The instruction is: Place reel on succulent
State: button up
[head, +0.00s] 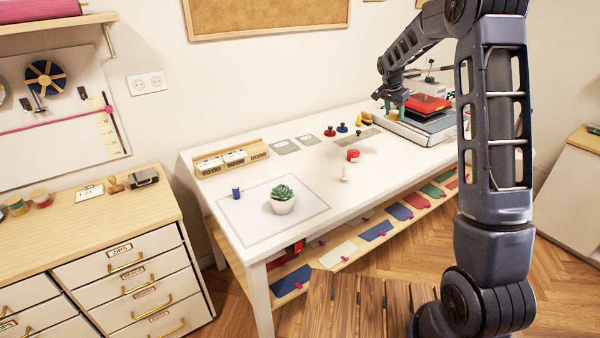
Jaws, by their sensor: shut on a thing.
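The succulent (282,199) is a green rosette in a small white pot, upright inside the grey outlined square at the front left of the white table. My gripper (391,104) is at the far right part of the table, well away from the succulent. It is shut on a small tan thing (396,114), which looks like the reel; it is small and partly covered by the fingers. A blue spool (236,192) stands left of the succulent. A red spool (353,155) and a small white one (345,173) stand to its right.
A machine with a red top (427,104) stands close beside my gripper. Red (330,131) and blue (342,128) knobbed pieces and a yellow piece (358,121) stand near the back. A wooden holder (232,158) is at the back left. The table around the succulent is mostly clear.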

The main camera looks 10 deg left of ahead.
jog(key=s+a+r+n+y, duration=0.1)
jog(key=s+a+r+n, duration=0.15)
jog(key=a, duration=0.35)
jog(key=s+a+r+n, duration=0.1)
jog(key=s+a, duration=0.3)
jog(key=a, duration=0.2)
notch_tip(320, 180, up, 6)
jog(key=n+y, duration=0.4)
jog(key=n, duration=0.8)
send_over(282, 186)
jog(key=shift+y, duration=0.3)
notch_tip(282, 186, down, 19)
jog(key=shift+f, duration=0.15)
jog(key=shift+f, duration=0.15)
jog(key=o, duration=0.9)
jog(key=shift+o, duration=0.2)
